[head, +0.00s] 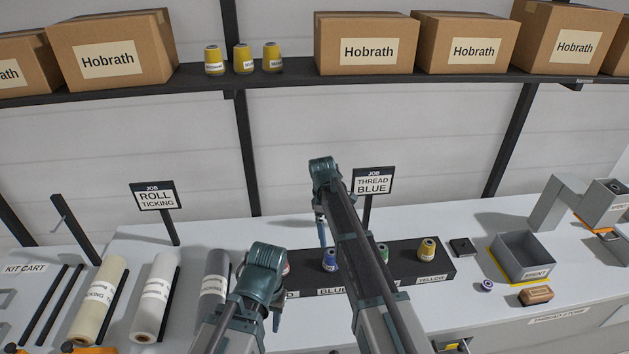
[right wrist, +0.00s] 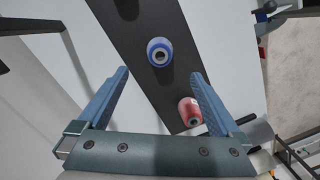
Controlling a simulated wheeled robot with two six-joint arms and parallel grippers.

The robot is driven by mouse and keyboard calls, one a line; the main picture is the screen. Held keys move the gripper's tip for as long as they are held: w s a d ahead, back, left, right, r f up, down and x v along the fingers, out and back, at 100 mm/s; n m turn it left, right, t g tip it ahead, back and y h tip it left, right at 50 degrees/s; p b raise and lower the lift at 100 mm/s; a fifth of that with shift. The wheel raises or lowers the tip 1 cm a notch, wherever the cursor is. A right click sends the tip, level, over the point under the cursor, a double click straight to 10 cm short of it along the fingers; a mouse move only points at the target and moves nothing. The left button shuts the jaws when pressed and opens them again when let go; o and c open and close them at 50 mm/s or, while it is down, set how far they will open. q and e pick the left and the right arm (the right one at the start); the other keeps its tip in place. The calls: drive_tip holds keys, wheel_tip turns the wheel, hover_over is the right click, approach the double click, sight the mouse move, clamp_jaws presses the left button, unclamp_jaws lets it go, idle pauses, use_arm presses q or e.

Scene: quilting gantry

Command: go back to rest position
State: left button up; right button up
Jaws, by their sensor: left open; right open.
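My right gripper (head: 321,232) is over the thread rack and points down, above the blue spool (head: 330,259). In the right wrist view its jaws (right wrist: 159,74) are open and empty, with the blue spool (right wrist: 160,52) beyond the fingertips. The blue spool stands upright on the black rack (head: 455,266). A red spool (right wrist: 190,112) stands near the right finger; in the head view my left wrist mostly hides it. My left gripper (head: 276,318) hangs low in front of the rack's left end, open, with its fingers partly hidden and nothing visibly held.
A green spool (head: 383,252), partly behind my right arm, and a yellow spool (head: 427,249) stand on the rack. Signs (head: 373,181) (head: 155,196) rise behind. Fabric rolls (head: 157,295) lie left. A grey spent bin (head: 523,262), a purple-topped spool (head: 487,285) and a brown block (head: 536,295) are right.

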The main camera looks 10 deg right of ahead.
drive_tip(key=s+d+m+t+y, duration=0.15)
drive_tip(key=s+m, duration=0.45)
drive_tip(key=s, duration=0.6)
drive_tip(key=s+d+m, duration=0.2)
drive_tip(key=s+m, duration=0.3)
drive_tip(key=s, duration=0.6)
drive_tip(key=s+a+f+n+h+b, duration=0.1)
drive_tip(key=s+a+f+n+b, duration=0.2)
drive_tip(key=a+f+b, duration=0.7)
wheel_tip(320, 180, down, 2)
drive_tip(key=shift+s+a+f+g+b, duration=0.15)
drive_tip(key=shift+s+a+g+b, duration=0.3)
drive_tip(key=shift+s+b, duration=0.7)
